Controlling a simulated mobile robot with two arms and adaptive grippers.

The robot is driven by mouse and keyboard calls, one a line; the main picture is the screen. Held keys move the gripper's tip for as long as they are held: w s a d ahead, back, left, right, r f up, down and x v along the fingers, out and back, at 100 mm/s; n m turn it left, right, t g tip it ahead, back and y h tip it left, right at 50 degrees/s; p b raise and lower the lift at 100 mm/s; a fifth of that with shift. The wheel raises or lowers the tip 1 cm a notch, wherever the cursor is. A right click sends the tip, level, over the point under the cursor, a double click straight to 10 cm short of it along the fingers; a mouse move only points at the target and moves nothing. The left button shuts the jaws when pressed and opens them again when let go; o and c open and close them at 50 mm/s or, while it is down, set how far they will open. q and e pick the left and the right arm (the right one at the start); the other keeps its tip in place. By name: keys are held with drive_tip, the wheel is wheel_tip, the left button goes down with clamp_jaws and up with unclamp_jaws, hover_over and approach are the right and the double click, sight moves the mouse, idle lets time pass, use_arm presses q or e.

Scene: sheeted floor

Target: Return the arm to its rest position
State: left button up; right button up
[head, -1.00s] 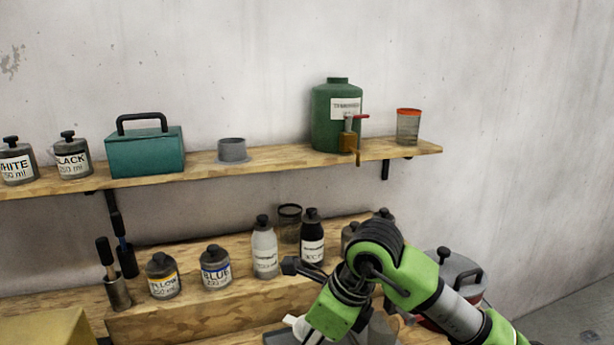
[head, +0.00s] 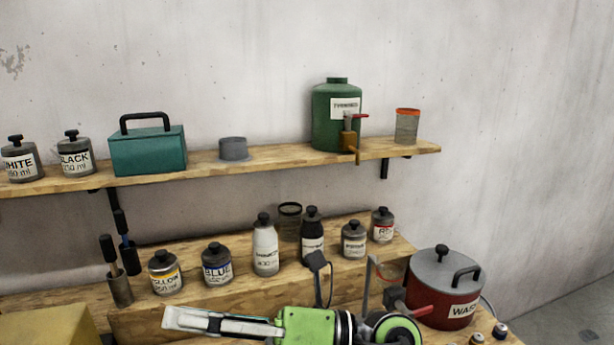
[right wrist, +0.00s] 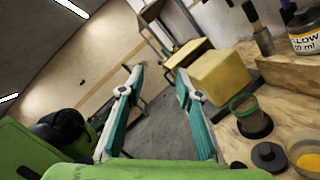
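My right gripper (head: 172,318) lies low in the head view, its pale fingers pointing left in front of the lower bench. In the right wrist view my right gripper (right wrist: 160,80) has its two teal-padded fingers apart, with nothing between them but floor beyond. The green right arm link (head: 308,327) runs along the bottom of the head view. My left gripper is not visible in the head view.
The lower bench bears yellow (head: 165,273) and blue (head: 217,266) paint jars, bottles, and a red waste pot (head: 445,290). The upper shelf holds a green canister (head: 335,120) and teal box (head: 148,150). A yellow block (right wrist: 222,76) stands near the fingers in the wrist view.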

drive_tip(key=w+d+r+m+t+h, duration=0.1)
drive_tip(key=w+d+r+m+t, duration=0.2)
drive_tip(key=w+d+m+t, duration=0.55)
drive_tip(key=w+d+r+m+t+h, duration=0.15)
drive_tip(key=d+m+t, duration=0.45)
drive_tip(key=m+t, duration=0.6)
drive_tip(key=w+d+f+m+t+h, duration=0.25)
drive_tip(key=d+f+m+h, duration=0.45)
drive_tip(key=d+m+h, duration=0.35)
drive_tip(key=s+d+f+m+g+h, duration=0.1)
drive_tip(key=d+f+m+g+h, duration=0.25)
drive_tip(key=f, duration=0.45)
drive_tip(key=d+f+m+g+h, duration=0.3)
drive_tip(key=d+f+m+h, duration=0.15)
drive_tip(key=f, duration=0.35)
drive_tip(key=s+d+f+m+g+y, duration=0.15)
drive_tip(key=s+f+g, duration=0.45)
drive_tip(key=s+f, duration=0.6)
drive_tip(key=s+f+m+g, duration=0.3)
drive_tip(key=s+f+g, duration=0.4)
drive_tip(key=s+f, duration=0.85)
drive_tip(key=f, duration=2)
drive_tip(key=s+d+f+g, duration=0.2)
drive_tip(key=s+d+f, duration=0.1)
drive_tip(key=s+f, duration=1.3)
drive_tip(key=shift+s+f+n, duration=0.15)
drive_tip(key=shift+s+n, duration=0.1)
drive_tip(key=shift+n, duration=0.1)
